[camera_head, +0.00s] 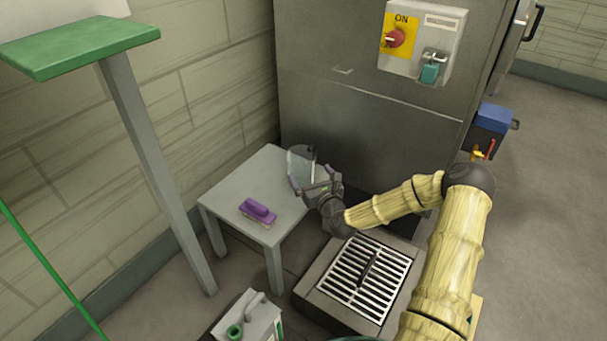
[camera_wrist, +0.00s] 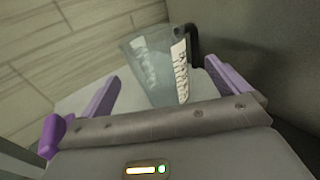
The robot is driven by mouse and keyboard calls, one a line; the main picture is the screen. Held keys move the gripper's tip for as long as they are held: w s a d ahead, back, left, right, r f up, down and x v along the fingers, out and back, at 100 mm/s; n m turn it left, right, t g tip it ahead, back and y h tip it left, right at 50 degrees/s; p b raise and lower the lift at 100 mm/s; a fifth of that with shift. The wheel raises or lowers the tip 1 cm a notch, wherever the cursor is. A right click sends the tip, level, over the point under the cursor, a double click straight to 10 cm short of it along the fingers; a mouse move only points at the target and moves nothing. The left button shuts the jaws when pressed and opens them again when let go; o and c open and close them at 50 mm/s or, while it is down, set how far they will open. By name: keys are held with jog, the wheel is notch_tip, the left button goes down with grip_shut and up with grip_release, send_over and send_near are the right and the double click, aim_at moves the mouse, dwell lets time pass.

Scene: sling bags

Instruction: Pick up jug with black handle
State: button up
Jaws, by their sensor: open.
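The jug (camera_wrist: 152,65) is clear with a white printed scale, and its black handle (camera_wrist: 194,45) is on the right side in the wrist view. It stands on the small grey table. In the head view the jug (camera_head: 300,158) is at the table's back right corner, partly hidden by my gripper. My gripper (camera_wrist: 160,85) is open, with its purple fingers spread to either side of the jug's lower part in the wrist view. I cannot tell whether a finger touches it. In the head view my gripper (camera_head: 305,185) is close in front of the jug.
A purple brush (camera_head: 258,211) lies on the small grey table (camera_head: 225,198). A dark metal cabinet (camera_head: 350,130) stands right behind the table, and a block wall is to the left. A floor grate (camera_head: 365,280) and a grey canister (camera_head: 250,318) are in front.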

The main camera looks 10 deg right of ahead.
aim_at(306, 170)
jog(key=shift+b+x, duration=0.4)
jog(key=shift+x, duration=0.8)
jog(key=shift+w, duration=0.1)
jog(key=shift+w, duration=0.1)
jog(key=shift+w+a+f+b, duration=0.15)
jog(key=shift+w+b, duration=0.1)
jog(key=shift+b, duration=0.15)
jog(key=b+x, duration=0.3)
jog(key=shift+w+a, duration=0.2)
jog(key=shift+w, duration=0.1)
jog(key=shift+w+r, duration=0.25)
jog(key=shift+w, duration=0.15)
jog(key=shift+c, duration=0.2)
